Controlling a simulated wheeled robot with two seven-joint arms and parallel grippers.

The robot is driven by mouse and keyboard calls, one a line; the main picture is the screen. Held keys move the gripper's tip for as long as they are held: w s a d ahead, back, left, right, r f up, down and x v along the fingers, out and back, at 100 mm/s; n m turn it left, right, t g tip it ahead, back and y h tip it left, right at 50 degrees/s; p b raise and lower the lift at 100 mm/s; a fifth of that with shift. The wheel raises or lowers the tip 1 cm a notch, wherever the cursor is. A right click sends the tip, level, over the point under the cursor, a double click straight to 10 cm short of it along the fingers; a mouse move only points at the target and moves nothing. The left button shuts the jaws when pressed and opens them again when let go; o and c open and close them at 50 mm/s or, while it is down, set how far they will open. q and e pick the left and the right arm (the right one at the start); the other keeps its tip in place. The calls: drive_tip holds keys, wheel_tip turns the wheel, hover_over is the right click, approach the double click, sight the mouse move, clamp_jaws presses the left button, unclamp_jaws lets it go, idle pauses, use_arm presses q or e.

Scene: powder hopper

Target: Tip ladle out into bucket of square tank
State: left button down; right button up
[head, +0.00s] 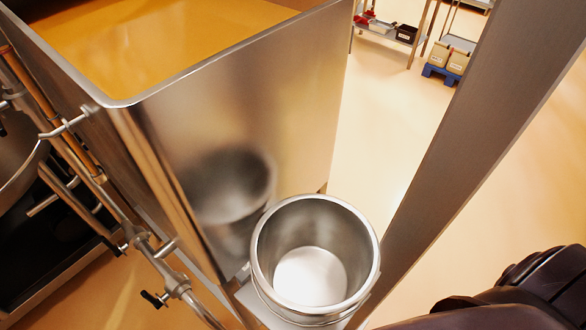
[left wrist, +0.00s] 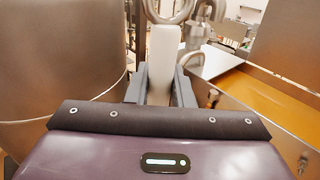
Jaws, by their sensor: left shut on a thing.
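The square tank (head: 250,110) fills the upper left of the head view, with a flat orange-yellow surface inside. Its steel bucket (head: 313,215) stands at the tank's near corner, upright and open at the top, with a bright bare-looking bottom. In the left wrist view my left gripper (left wrist: 161,88) is shut on the white upright handle of the ladle (left wrist: 163,58). A metal loop shows at the handle's top; the ladle's bowl cannot be made out. The ladle and my left gripper are outside the head view. My right gripper is not in view.
Pipes with valves (head: 165,262) run down the tank's left side. A steel post (head: 485,120) crosses the right of the head view. Shelves (head: 390,28) stand far back. In the left wrist view a big steel vessel (left wrist: 62,65) is close on the left.

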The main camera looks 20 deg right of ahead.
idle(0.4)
use_arm(q)
drive_tip(key=shift+r, duration=1.55)
